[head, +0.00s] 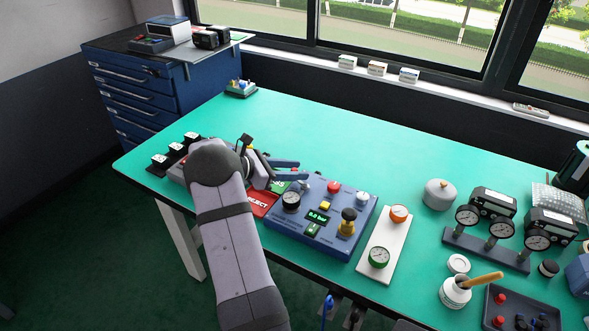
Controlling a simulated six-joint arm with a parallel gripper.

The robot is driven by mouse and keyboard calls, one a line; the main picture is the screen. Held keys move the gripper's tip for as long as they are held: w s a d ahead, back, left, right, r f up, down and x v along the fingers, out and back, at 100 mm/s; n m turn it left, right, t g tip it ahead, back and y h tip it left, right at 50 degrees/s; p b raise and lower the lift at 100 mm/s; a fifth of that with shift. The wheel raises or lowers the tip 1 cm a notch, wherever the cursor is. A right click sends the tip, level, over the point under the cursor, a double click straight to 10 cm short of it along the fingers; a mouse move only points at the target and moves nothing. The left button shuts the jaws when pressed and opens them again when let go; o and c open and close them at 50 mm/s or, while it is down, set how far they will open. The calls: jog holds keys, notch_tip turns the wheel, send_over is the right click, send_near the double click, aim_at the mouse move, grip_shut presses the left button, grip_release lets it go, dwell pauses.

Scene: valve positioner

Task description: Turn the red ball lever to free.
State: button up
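A blue instrument box (335,240) stands on the green bench, right of my arm. A round red knob (334,187) sits at its back edge and may be the red ball lever. Its stem is too small to read, and I see no legible "free" mark. My gripper (262,168) is over the bench, left of the box and apart from the red knob. It is partly hidden behind my own arm, so its opening does not show clearly. Blue handle-like bars (284,168) show beside it; I cannot tell what they belong to.
The box also carries a black gauge (291,201), a green display (318,216) and a yellow-black knob (348,219). A red REJECT tray (262,203) lies to its left. A white plate (390,241) with gauges lies to its right. The bench behind the box is clear.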

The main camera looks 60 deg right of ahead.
grip_shut()
jog(key=shift+d, duration=0.1)
jog(key=shift+s, duration=0.1)
jog(key=shift+s+d+m+g+y, duration=0.1)
jog(key=shift+d+m+g+y, duration=0.15)
jog(key=shift+m+g+y, duration=0.3)
jog(key=shift+s+d+m+g+y, duration=0.1)
jog(key=shift+d+m+g+y, duration=0.15)
jog(key=shift+m+g+y, duration=0.3)
jog(key=shift+d+m+g+y, duration=0.2)
jog(key=shift+m+g+y, duration=0.15)
jog(key=shift+m, duration=0.35)
jog(key=shift+s+d+r+m+g+y, duration=0.2)
jog(key=shift+m+g+y, duration=0.25)
jog(key=shift+m+y, duration=0.15)
